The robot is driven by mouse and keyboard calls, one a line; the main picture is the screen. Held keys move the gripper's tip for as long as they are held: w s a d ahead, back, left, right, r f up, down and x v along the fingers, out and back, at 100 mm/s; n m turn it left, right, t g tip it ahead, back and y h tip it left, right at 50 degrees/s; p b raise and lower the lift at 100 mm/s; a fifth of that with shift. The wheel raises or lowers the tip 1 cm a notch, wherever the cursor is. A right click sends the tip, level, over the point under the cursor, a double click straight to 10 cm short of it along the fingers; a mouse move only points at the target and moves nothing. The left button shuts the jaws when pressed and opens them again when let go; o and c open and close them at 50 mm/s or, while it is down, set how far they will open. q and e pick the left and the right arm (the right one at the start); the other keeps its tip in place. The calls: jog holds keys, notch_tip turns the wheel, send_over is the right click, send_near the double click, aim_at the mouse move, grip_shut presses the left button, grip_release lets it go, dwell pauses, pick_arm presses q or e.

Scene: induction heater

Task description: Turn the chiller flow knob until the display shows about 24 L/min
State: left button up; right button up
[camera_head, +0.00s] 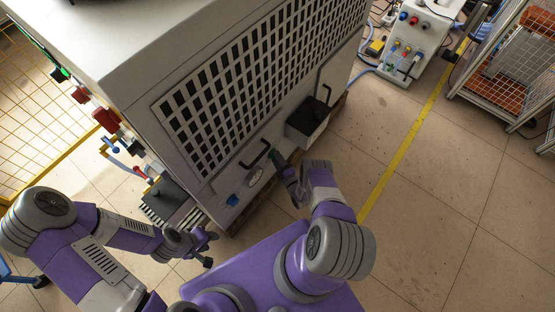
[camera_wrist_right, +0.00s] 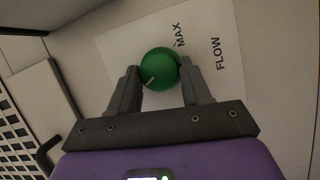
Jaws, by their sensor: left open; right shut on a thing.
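The green flow knob (camera_wrist_right: 158,69) sits on a pale panel printed "MAX" and "FLOW" in the right wrist view. A light pointer mark shows on its face. My right gripper (camera_wrist_right: 160,75) has its two fingers on opposite sides of the knob and is shut on it. In the head view my right gripper (camera_head: 283,168) is at the lower front of the large grey cabinet (camera_head: 140,70), largely covering the knob. No flow figure is readable in either view. My left gripper (camera_head: 209,249) is open and empty, low in front of the cabinet's left end.
Open floor (camera_head: 440,190) lies to the right. A yellow mesh fence (camera_head: 35,90) stands left.

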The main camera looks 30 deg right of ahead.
jog(key=shift+w+r, duration=0.15)
jog(key=shift+r, duration=0.05)
jog(key=o, duration=1.1)
jog(key=shift+c, duration=0.2)
jog(key=shift+f, duration=0.1)
jog(key=shift+s, duration=0.2)
